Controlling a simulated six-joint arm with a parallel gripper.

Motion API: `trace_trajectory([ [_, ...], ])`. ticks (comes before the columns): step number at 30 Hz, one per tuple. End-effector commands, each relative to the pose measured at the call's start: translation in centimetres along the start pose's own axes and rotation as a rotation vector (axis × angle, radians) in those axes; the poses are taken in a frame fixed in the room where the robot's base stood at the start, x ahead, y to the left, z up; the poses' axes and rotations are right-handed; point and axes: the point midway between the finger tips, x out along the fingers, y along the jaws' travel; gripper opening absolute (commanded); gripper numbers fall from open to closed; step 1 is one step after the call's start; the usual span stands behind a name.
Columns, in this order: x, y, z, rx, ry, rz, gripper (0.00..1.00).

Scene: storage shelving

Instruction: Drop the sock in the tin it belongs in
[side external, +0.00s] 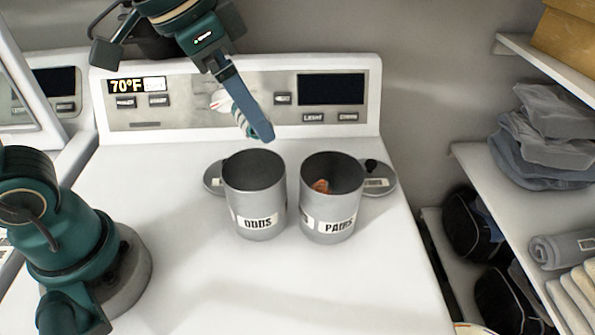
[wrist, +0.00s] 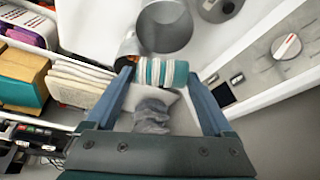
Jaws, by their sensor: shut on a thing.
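My gripper (side external: 254,130) is shut on a white-and-teal striped sock (side external: 240,121), held in the air above and behind the tin labelled ODDS (side external: 254,196). In the wrist view the sock (wrist: 162,73) lies between the two fingertips (wrist: 160,78). The ODDS tin is open, and no contents can be made out inside. Right beside it stands the open tin labelled PAIRS (side external: 331,212), with something orange-brown (side external: 321,186) inside. The wrist view shows the ODDS tin (wrist: 166,28) just beyond the sock and the PAIRS tin partly hidden.
One lid (side external: 213,178) lies left of the ODDS tin, another (side external: 379,178) right of the PAIRS tin. Both tins stand on a white machine top (side external: 200,270) before an upright control panel (side external: 180,113). Shelves with folded grey clothes (side external: 545,135) rise at the right. The machine top's front is clear.

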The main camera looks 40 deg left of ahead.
Motion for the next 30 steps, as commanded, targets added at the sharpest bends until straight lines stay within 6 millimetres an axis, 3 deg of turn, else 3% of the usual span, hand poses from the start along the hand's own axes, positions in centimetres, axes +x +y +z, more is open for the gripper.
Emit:
trace_trajectory([
  [5,0.0,-0.3,0.6,-0.015,-0.002,-0.006,0.34],
  [21,4.2,-0.3,2.3,-0.013,-0.003,-0.004,0.34],
  [30,5.3,-0.3,2.6,-0.013,0.0,-0.005,0.34],
])
